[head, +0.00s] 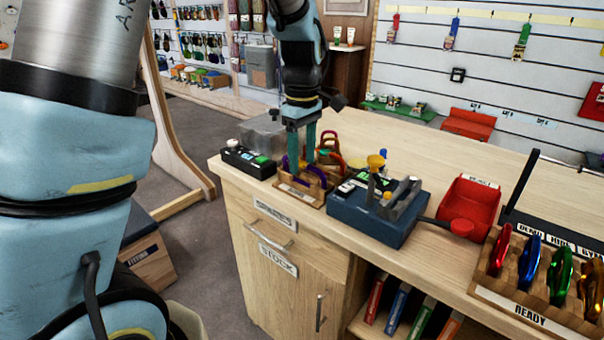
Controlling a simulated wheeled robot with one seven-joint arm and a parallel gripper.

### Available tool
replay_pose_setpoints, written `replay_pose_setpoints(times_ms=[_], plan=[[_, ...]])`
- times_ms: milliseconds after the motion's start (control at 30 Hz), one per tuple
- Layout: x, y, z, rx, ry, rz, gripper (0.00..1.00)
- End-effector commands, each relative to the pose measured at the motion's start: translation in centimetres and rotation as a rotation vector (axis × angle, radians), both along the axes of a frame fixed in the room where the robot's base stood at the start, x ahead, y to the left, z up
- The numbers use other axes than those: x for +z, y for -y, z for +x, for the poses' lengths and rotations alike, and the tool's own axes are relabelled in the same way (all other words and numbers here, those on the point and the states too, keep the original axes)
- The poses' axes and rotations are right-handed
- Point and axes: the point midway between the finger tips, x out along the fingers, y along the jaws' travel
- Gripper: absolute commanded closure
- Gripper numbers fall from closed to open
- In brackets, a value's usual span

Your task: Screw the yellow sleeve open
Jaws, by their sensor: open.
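My gripper (301,167) points straight down with its two teal fingers apart. It is over a small wooden rack (297,195) at the counter's front left, with its fingertips around or beside a purple carabiner (291,168). I cannot tell whether they touch it. A red carabiner (330,143) stands just behind, and a teal piece shows beside the right finger. A yellow round piece (376,161) stands up at the blue block with a grey clamp (372,216), to the right of my gripper. I cannot make out for certain which part is the yellow sleeve.
A black box with buttons (248,162) sits left of the rack. A red bin (470,205) with a red round knob in front stands right of the blue block. A wooden READY rack (530,309) holds several coloured carabiners.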

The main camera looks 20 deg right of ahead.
Motion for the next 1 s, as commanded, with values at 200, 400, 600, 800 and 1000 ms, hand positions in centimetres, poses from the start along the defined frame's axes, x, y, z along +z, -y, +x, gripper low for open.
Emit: replay_pose_setpoints(times_ms=[200,400,600,800,1000], plan=[[0.1,-0.4,-0.2,0.000,0.000,-0.001,0.45],[0.0,-0.7,-0.4,0.000,0.000,-0.001,0.45],[0.0,-0.9,-0.5,0.000,0.000,-0.001,0.45],[-0.4,-0.9,-0.5,0.000,0.000,0.000,0.45],[-1.1,-0.9,-0.5,0.000,0.000,0.000,0.45]])
